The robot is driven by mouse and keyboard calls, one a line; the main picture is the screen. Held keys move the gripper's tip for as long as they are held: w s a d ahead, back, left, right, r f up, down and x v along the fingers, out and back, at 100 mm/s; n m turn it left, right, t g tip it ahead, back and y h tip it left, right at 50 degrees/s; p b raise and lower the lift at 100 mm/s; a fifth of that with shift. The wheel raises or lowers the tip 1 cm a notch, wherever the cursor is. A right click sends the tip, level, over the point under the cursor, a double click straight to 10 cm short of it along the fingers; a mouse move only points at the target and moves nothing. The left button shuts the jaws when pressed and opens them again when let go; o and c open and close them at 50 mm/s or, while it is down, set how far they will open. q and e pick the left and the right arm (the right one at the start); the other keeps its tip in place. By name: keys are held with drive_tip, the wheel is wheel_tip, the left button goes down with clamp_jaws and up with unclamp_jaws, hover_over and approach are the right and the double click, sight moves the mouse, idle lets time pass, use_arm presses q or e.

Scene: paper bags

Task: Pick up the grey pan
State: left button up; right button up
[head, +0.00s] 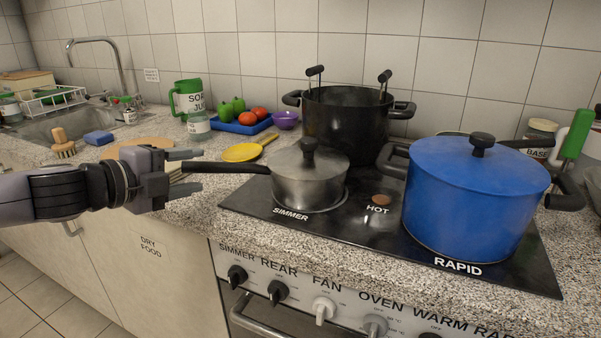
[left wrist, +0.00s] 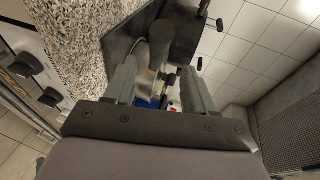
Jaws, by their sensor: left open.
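The grey pan (head: 310,187), with its lid on, sits on the front-left hob zone marked SIMMER. Its long dark handle (head: 235,167) points left toward my left gripper (head: 196,171). My left gripper is open, with one finger above and one below the handle's end in the head view. In the left wrist view the handle (left wrist: 160,42) shows ahead, between the lines of the two open fingers (left wrist: 158,88). I cannot tell whether a finger touches it. My right gripper is not in view.
A black pot (head: 345,128) stands behind the pan, and a large blue pot (head: 470,205) stands on the right on RAPID. A yellow spoon (head: 241,153), a blue tray (head: 232,128) and a wooden board (head: 130,147) lie on the counter left of the hob.

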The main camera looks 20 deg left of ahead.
sight(212, 168)
use_arm(q)
drive_tip(key=shift+w+r+p, duration=0.2)
drive_tip(key=shift+w+p, duration=0.05)
drive_tip(key=shift+p, duration=0.55)
drive_tip(key=shift+w+f+p, duration=0.15)
drive_tip(key=shift+w+p, duration=0.15)
drive_tip(key=shift+p, duration=0.2)
drive_tip(key=shift+w+d+f+p, duration=0.2)
drive_tip(key=shift+d+f+p, duration=0.05)
drive_tip(key=shift+p, duration=0.05)
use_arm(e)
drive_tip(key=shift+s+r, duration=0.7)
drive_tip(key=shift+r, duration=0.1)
use_arm(q)
drive_tip(key=shift+w, duration=0.1)
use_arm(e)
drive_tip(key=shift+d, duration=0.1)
use_arm(q)
drive_tip(key=shift+p+x, duration=0.55)
drive_tip(key=shift+x, duration=0.2)
drive_tip(key=shift+f+p+x, duration=0.15)
drive_tip(key=shift+x, duration=0.75)
drive_tip(key=shift+f+p+x, duration=0.15)
drive_tip(key=shift+f+x, duration=0.05)
drive_tip(key=shift+x, duration=0.75)
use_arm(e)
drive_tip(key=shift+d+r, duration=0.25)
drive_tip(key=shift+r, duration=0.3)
